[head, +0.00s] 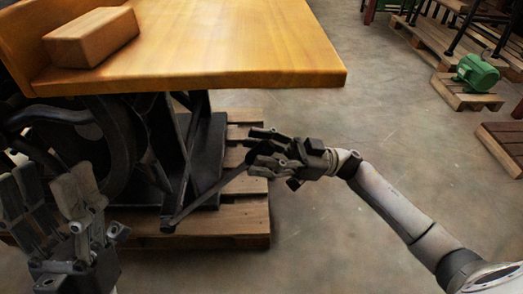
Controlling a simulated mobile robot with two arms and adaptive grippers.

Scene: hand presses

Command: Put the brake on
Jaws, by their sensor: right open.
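A hand press (110,140) with dark metal legs and a wheel stands under a wooden tabletop (240,50). A thin dark lever (208,200), which looks like the brake lever, rises at a slant from the foot of the press toward the right. My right gripper (260,158) is at the lever's upper end, with its open fingers around or beside it; I cannot tell if they touch. My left gripper (45,190) is at the lower left, fingers pointing up and spread apart, in front of the press and away from the lever.
A wooden block (92,38) lies on the tabletop at the left. The press stands on a wooden pallet (240,222). A green motor (476,72) sits on a small pallet at the far right.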

